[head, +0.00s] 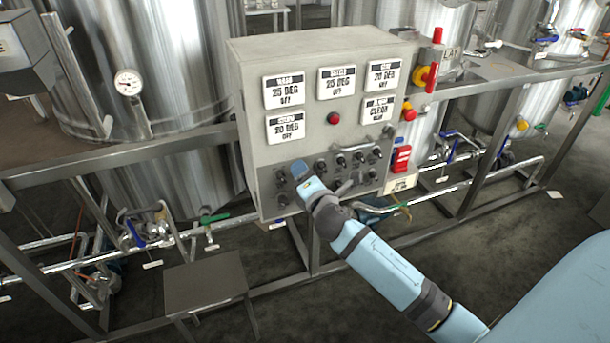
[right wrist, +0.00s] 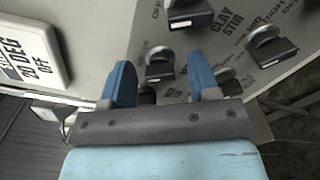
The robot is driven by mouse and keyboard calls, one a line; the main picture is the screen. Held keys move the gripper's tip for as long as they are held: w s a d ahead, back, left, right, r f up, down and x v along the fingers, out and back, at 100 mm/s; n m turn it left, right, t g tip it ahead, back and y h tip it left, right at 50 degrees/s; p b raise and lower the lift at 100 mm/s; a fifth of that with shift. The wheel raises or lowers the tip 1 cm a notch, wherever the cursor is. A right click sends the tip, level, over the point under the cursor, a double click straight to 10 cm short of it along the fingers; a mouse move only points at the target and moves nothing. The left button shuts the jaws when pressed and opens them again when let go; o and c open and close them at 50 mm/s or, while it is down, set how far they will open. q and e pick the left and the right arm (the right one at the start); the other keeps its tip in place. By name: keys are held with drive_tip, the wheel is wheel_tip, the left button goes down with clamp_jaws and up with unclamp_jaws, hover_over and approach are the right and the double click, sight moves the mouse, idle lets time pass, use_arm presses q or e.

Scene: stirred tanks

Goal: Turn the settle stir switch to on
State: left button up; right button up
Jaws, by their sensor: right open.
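The grey control panel (head: 330,110) carries rows of black rotary switches (head: 341,160) along its lower part. I cannot read in the head view which is the settle stir switch. My right gripper (head: 299,168) is at the lower left of the switch rows, close to the panel. In the right wrist view, its two blue fingers (right wrist: 160,75) are apart. A black switch knob (right wrist: 158,66) shows between them, with no clear contact. A "CLAY STIR" label (right wrist: 222,32) and other switches (right wrist: 268,46) show to the right. My left gripper is not in view.
Several white displays (head: 284,90) sit above the switches, with a red button (head: 333,118) below them. Steel tanks (head: 150,60), pipes and frame rails surround the panel. A small grey platform (head: 205,283) stands below left.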

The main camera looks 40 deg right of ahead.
drive_tip(key=c, duration=0.9)
drive_tip(key=shift+m, duration=0.4)
drive_tip(key=shift+m+p, duration=0.85)
drive_tip(key=shift+m, duration=4.75)
